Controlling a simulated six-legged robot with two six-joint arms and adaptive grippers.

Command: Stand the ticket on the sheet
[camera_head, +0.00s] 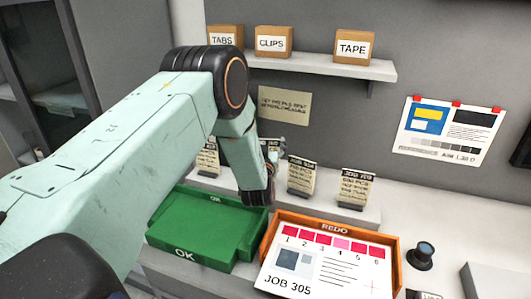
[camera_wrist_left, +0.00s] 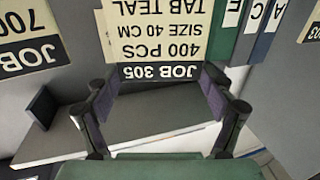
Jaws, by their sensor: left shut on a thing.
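The printed sheet marked JOB 305 (camera_head: 345,272) lies face up in the orange REDO tray (camera_head: 390,241), with a row of red and pink patches along its top. My left gripper (camera_head: 270,188) is at the back ledge, above and behind the green tray. In the left wrist view the gripper (camera_wrist_left: 157,82) is shut on the cream ticket with the black JOB 305 strip (camera_wrist_left: 165,42), which shows upside down between the fingers. In the head view my arm hides most of this area, so I cannot tell how far the ticket is off the ledge.
Other tickets stand on the ledge: one at left (camera_head: 208,160), one right of the gripper (camera_head: 302,178), one further right (camera_head: 355,188). The green OK tray (camera_head: 190,238) is empty where visible. A small dark round loupe-like object (camera_head: 421,255) stands right of the orange tray.

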